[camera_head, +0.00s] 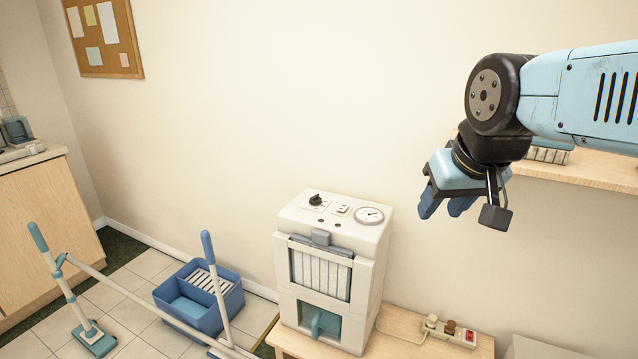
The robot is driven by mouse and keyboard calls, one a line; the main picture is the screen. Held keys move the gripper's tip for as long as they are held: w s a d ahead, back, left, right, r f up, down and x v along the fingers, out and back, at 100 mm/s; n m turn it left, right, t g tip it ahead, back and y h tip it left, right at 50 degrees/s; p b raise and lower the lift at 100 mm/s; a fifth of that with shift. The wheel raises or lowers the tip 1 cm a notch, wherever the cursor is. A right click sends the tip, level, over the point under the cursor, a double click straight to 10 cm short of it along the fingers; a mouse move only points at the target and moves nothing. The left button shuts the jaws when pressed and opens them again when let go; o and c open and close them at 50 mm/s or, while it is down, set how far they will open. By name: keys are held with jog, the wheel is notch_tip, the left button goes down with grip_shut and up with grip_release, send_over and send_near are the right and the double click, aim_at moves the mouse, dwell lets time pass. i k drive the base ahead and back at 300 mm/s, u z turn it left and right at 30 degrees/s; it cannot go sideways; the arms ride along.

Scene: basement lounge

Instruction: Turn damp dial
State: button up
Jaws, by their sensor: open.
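A white dehumidifier-like machine (373,262) stands on a low wooden bench. A small black dial (315,200) sits on its top panel, at the left. A round gauge with a needle (369,215) is on the right of the same panel. My gripper (443,208) hangs at the upper right, apart from the machine and to the right of the dial. Its two blue fingers point down and are open, with nothing seen between them. The dial's markings are too small to read.
A power strip with plugs (450,332) lies on the bench (400,347), right of the machine. A blue mop bucket (233,300) and mop handles (215,270) stand on the tiled floor at left. A wooden shelf (590,168) is behind my arm. The air above the machine is clear.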

aim_at(316, 199)
jog(key=i, duration=1.15)
jog(key=u, duration=0.05)
